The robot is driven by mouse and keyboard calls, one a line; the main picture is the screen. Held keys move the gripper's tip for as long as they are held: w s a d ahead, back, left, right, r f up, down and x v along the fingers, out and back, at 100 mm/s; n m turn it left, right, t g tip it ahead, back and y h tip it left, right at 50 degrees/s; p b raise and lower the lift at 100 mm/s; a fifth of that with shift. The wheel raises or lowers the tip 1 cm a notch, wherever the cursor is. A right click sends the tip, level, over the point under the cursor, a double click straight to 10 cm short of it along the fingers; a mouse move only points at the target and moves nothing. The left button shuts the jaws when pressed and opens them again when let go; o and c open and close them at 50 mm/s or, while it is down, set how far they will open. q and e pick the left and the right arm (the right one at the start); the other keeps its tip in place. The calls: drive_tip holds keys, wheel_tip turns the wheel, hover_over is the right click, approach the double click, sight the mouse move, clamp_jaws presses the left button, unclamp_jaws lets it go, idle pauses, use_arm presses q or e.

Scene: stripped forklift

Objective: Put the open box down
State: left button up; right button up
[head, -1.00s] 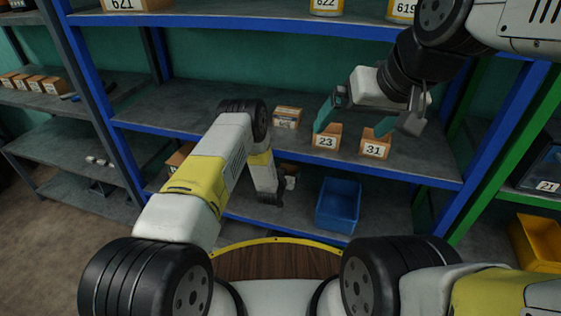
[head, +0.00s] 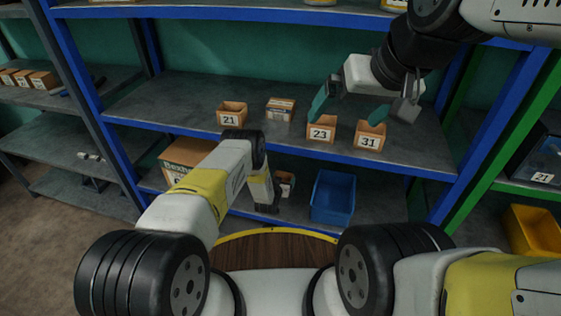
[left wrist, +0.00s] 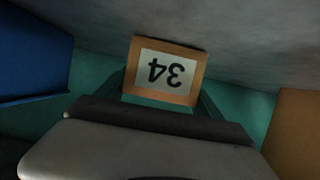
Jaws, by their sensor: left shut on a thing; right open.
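The open box is a small brown box with a label reading 34 (left wrist: 165,72), upside down in the left wrist view. My left gripper (left wrist: 163,96) is shut on it, teal fingers at its two sides. In the head view my left arm reaches into the lower shelf, and the box (head: 287,182) shows partly behind the gripper. It is close to the grey shelf surface; I cannot tell whether it touches. My right gripper (head: 348,111) is open and empty, above and in front of boxes 23 (head: 321,131) and 31 (head: 369,137) on the middle shelf.
A blue bin (head: 333,198) stands right of the held box on the lower shelf. A large cardboard box (head: 180,152) stands to the left, partly behind my left arm. Box 21 (head: 231,112) and a closed box (head: 280,109) are on the middle shelf. A blue upright (head: 487,125) is at right.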

use_arm(q)
drive_tip(key=o, duration=1.4)
drive_tip(key=shift+f, duration=0.1)
drive_tip(key=shift+s+r, duration=0.1)
drive_tip(key=shift+r, duration=0.1)
drive_tip(key=v, duration=1.2)
